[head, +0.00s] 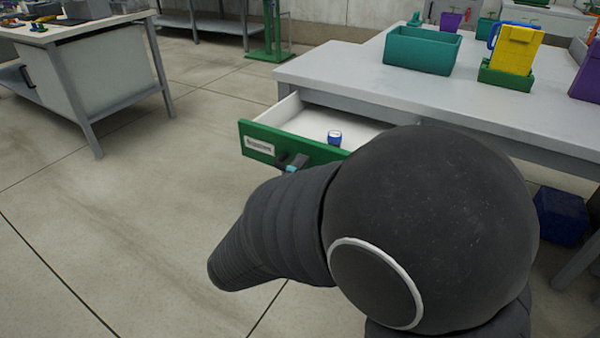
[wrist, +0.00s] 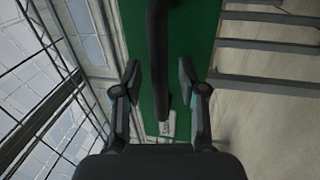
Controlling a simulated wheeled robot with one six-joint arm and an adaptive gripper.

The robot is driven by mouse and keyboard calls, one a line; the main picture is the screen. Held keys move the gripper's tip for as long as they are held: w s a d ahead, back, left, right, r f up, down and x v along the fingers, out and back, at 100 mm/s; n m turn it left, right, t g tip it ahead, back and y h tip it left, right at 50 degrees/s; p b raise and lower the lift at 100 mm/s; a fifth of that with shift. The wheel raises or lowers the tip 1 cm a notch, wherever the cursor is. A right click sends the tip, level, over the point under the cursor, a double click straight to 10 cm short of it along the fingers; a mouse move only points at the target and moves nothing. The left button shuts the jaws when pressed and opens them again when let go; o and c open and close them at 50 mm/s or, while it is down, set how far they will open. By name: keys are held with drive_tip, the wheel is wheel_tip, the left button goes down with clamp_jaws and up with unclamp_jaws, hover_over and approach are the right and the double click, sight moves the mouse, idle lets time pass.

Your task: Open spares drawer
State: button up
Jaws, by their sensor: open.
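The spares drawer (head: 305,118) is pulled out from under the grey bench in the head view. Its green front (head: 258,143) carries a white label too small to read. A small blue-and-white round item (head: 334,137) lies inside on the pale drawer floor. My gripper (wrist: 160,78) is open at the drawer front. In the wrist view the dark bar handle (wrist: 158,40) passes between the spread fingers, in front of the green panel. I see a gap on each side. In the head view my arm hides most of the gripper and the handle.
The bench top (head: 350,68) holds a teal bin (head: 422,48) and a yellow container (head: 516,48) in a green tray. A blue box (head: 561,216) sits under the bench at right. Another workbench (head: 95,70) stands at left. The floor between the benches is clear.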

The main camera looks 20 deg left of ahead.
drive_tip(key=v, duration=1.2)
idle(0.3)
